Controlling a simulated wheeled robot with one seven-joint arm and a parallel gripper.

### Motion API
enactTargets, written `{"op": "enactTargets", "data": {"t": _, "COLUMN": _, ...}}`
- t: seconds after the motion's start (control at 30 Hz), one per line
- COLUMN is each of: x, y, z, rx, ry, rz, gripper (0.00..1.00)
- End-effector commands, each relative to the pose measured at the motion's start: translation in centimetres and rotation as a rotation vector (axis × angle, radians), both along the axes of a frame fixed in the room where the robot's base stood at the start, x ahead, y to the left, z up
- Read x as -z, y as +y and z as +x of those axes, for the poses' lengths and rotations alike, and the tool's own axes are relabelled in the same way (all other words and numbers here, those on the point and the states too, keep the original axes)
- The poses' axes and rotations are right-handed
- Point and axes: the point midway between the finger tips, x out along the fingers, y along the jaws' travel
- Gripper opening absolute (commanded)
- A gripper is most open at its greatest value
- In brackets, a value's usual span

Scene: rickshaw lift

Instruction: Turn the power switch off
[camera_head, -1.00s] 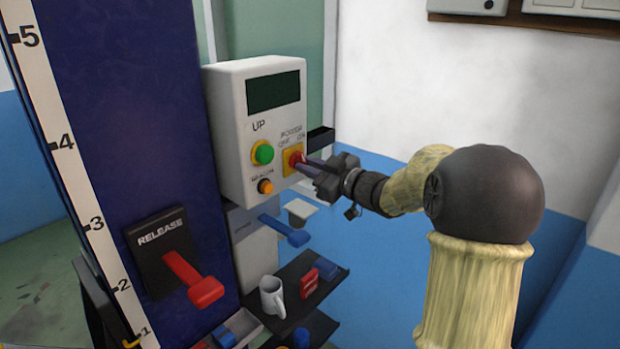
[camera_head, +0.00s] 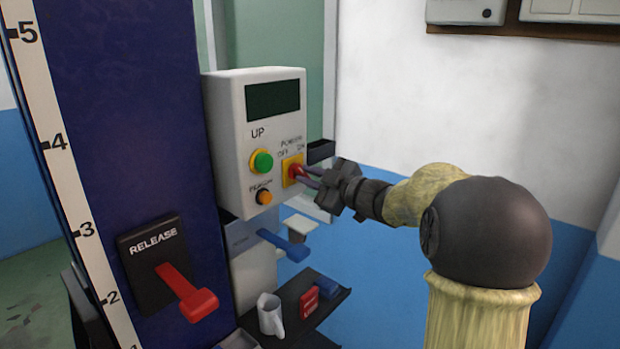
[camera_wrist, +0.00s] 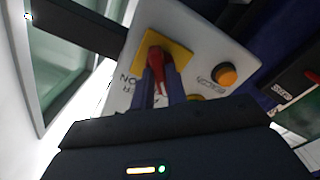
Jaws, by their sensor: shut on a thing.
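The red power switch knob (camera_head: 296,171) sits on a yellow square plate on the front of the white control box (camera_head: 233,172), under the labels OFF and ON. My gripper (camera_head: 307,176) reaches in from the right and is shut on the knob. In the wrist view the red knob (camera_wrist: 155,62) shows between the two fingers (camera_wrist: 160,88), in front of the yellow plate (camera_wrist: 178,58). The knob's tip appears turned toward one side there, but the fingers hide part of it, so its exact setting is hard to tell.
A green UP button (camera_head: 262,161) and an orange button (camera_head: 264,197) are left of the switch. A blue lever (camera_head: 285,246) juts out below the box. A shelf with a mug (camera_head: 270,315) is lower down. A red RELEASE lever (camera_head: 188,292) is at left.

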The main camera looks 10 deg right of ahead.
Motion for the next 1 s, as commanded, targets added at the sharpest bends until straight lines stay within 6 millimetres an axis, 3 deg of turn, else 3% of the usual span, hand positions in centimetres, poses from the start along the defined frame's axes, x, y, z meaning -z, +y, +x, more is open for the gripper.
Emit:
{"op": "enactTargets", "data": {"t": 0.07, "x": 0.1, "y": -0.1, "z": 0.0, "rx": 0.001, "ry": 0.002, "rz": -0.003, "gripper": 0.0}}
{"op": "enactTargets", "data": {"t": 0.1, "x": 0.1, "y": -0.1, "z": 0.0, "rx": 0.001, "ry": 0.002, "rz": -0.003, "gripper": 0.2}}
{"op": "enactTargets", "data": {"t": 0.2, "x": 0.1, "y": 0.0, "z": 0.0, "rx": 0.001, "ry": 0.001, "rz": -0.002, "gripper": 0.36}}
{"op": "enactTargets", "data": {"t": 0.63, "x": 0.1, "y": -0.6, "z": -0.7, "rx": 0.001, "ry": 0.001, "rz": -0.002, "gripper": 0.36}}
{"op": "enactTargets", "data": {"t": 1.0, "x": 0.1, "y": -4.5, "z": -6.0, "rx": 0.005, "ry": 0.0, "rz": -0.001, "gripper": 0.36}}
